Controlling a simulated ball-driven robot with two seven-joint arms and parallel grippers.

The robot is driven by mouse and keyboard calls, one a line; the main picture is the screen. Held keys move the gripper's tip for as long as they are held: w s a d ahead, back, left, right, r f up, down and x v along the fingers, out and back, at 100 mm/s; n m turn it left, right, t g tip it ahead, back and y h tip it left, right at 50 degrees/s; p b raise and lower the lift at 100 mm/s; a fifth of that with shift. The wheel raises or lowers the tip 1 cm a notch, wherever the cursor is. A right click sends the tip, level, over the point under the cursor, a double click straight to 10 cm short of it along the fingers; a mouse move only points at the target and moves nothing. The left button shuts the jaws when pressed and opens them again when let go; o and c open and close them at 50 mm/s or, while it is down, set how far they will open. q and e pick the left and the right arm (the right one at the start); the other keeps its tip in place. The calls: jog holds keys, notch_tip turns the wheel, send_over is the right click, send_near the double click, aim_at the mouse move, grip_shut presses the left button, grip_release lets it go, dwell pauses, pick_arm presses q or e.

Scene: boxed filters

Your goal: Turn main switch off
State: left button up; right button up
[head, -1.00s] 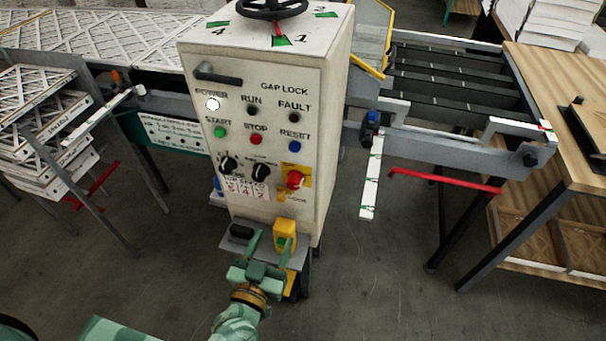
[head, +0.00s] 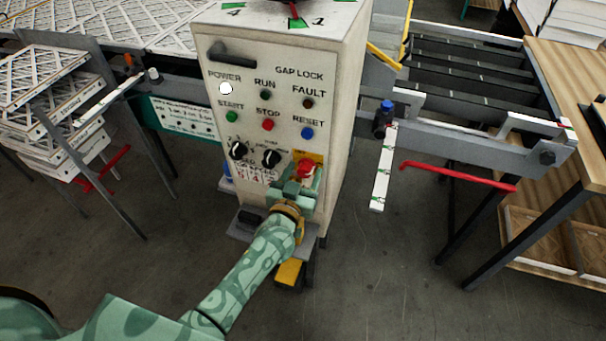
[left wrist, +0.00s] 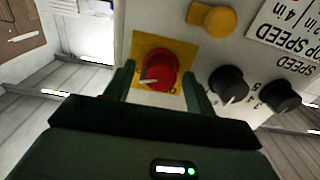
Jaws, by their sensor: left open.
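The main switch is a red rotary knob (head: 306,168) on a yellow plate, low on the right of the cream control cabinet's front (head: 300,110). In the left wrist view the red knob (left wrist: 160,68) shows upside down, with a white mark pointing to the picture's left. My left gripper (head: 303,176) is at the knob, open. In the left wrist view its two fingers (left wrist: 160,85) stand on either side of the knob; I cannot tell whether they touch it. The gripper hides the lower part of the plate in the head view. My right gripper is not in view.
Two black selector knobs (head: 255,154) sit left of the switch, below several coloured buttons and lamps. In the left wrist view a yellow-orange lock knob (left wrist: 212,18) is near the switch. A red bar (head: 455,177) and a wooden table (head: 570,75) stand to the right.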

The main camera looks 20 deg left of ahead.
pick_arm(q)
jog(key=c, duration=0.9)
jog(key=shift+c, duration=0.2)
jog(key=shift+r+n, duration=0.1)
jog(key=shift+n, duration=0.3)
jog(key=shift+n+p, duration=0.5)
jog(key=shift+n, duration=0.4)
jog(key=n, duration=0.3)
jog(key=shift+a+n+p, duration=0.1)
jog(key=shift+n+p, duration=0.2)
jog(key=n, duration=0.5)
jog(key=shift+a, duration=0.1)
jog(key=n, duration=0.6)
jog(key=shift+f, duration=0.25)
jog(key=shift+n, duration=0.5)
